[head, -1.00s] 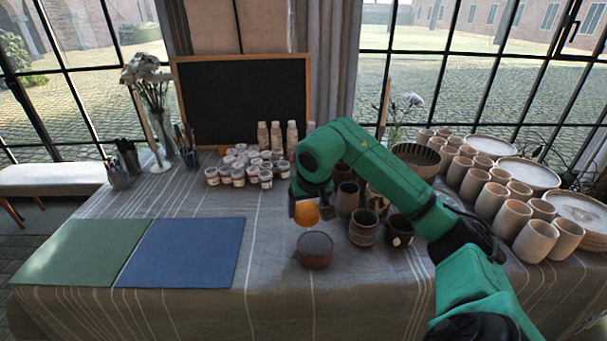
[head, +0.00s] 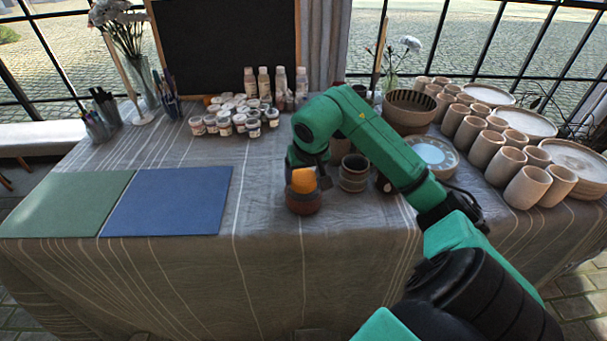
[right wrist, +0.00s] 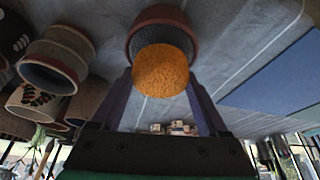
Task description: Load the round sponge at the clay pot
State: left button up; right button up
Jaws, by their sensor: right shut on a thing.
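The round sponge (head: 303,180) is orange and is held by my right gripper (head: 305,170) directly above the clay pot. In the right wrist view the sponge (right wrist: 165,72) shows between the two fingers (right wrist: 163,88). The clay pot (head: 303,204) is a small reddish-brown bowl with a dark inside, standing on the cloth near the table's front. In the right wrist view its rim (right wrist: 160,14) shows behind the sponge. The sponge overlaps the pot's opening in the head view; I cannot tell whether they touch. My left gripper is not in view.
Dark patterned cups (head: 354,172) stand close to the right of the pot. Green (head: 65,205) and blue (head: 170,200) mats lie to the left. Paint jars (head: 238,116) are at the back. Several pale cups (head: 527,187) and stacked plates (head: 575,170) fill the right side. Bare cloth lies in front.

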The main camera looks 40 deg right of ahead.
aim_at(304, 175)
jog(key=shift+f+b, duration=0.5)
jog(key=shift+f, duration=0.05)
dwell(1.6)
notch_tip(304, 175, up, 7)
jog(key=p, duration=0.6)
jog(key=shift+r, duration=0.1)
dwell(0.6)
